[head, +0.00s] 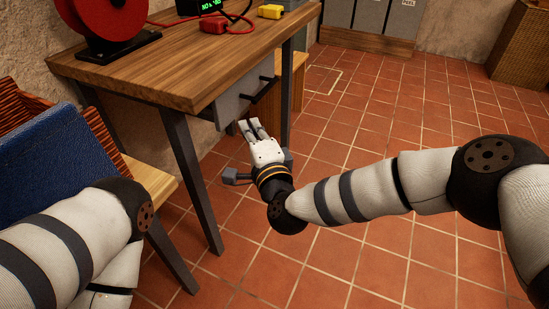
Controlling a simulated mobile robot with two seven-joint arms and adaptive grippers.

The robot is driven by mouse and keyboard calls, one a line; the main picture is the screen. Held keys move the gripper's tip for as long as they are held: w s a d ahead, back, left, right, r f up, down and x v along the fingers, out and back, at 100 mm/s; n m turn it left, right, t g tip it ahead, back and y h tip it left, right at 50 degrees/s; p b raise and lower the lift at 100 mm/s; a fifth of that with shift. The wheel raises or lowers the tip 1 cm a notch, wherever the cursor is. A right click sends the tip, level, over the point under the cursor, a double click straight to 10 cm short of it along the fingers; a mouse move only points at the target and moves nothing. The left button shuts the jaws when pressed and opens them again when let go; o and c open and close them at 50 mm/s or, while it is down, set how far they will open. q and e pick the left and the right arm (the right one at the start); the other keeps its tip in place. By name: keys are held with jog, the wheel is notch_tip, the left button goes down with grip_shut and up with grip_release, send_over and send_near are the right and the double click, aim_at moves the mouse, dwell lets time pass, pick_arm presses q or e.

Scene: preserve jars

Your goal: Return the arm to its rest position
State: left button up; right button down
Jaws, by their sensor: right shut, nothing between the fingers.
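My right arm (365,192) comes in from the right and reaches across to the wooden workbench (185,68). My right gripper (249,123) is shut and empty, its two pale fingers close together. It is in front of and below the bench's front edge, near the grey drawer front (240,98) with a dark bar handle. I cannot tell whether it touches the drawer. My left arm (60,240) is bent at the lower left; its gripper is out of view.
On the bench are a red reel (103,18), a device with a green display (210,5), cables and a yellow piece (270,11). A blue item (50,160) lies at left. Grey bins (370,14) stand at the back. The tiled floor on the right is clear.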

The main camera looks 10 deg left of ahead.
jog(key=s+d+f+n+g+h+p, duration=0.1)
jog(key=s+d+f+n+g+p, duration=0.2)
jog(key=s, duration=0.6)
jog(key=s+d+f+n+g+p, duration=0.2)
jog(key=s+d+f+g, duration=0.3)
jog(key=s, duration=0.5)
jog(key=s+d+f+n+g+h+p, duration=0.1)
jog(key=s+d+f+n+g+p, duration=0.25)
jog(key=s, duration=0.55)
pick_arm(q)
jog(key=w+r+t+p, duration=0.4)
jog(key=w+r, duration=0.6)
jog(key=r, duration=0.3)
jog(key=shift+w+a+r, duration=0.15)
jog(key=shift+w+r, duration=0.05)
jog(key=shift+w, duration=0.2)
pick_arm(e)
jog(key=s+d+r+n+g+h, duration=0.1)
jog(key=s+d+n+g+h, duration=0.1)
jog(key=s+d, duration=0.9)
jog(key=s+d+r+n+g+h, duration=0.1)
jog(key=s+d+g+h, duration=0.3)
jog(key=s+d, duration=0.7)
jog(key=s+r+g, duration=0.1)
jog(key=s, duration=0.3)
jog(key=shift+d+r+n, duration=0.2)
jog(key=shift+r+n, duration=0.05)
jog(key=shift+n, duration=0.1)
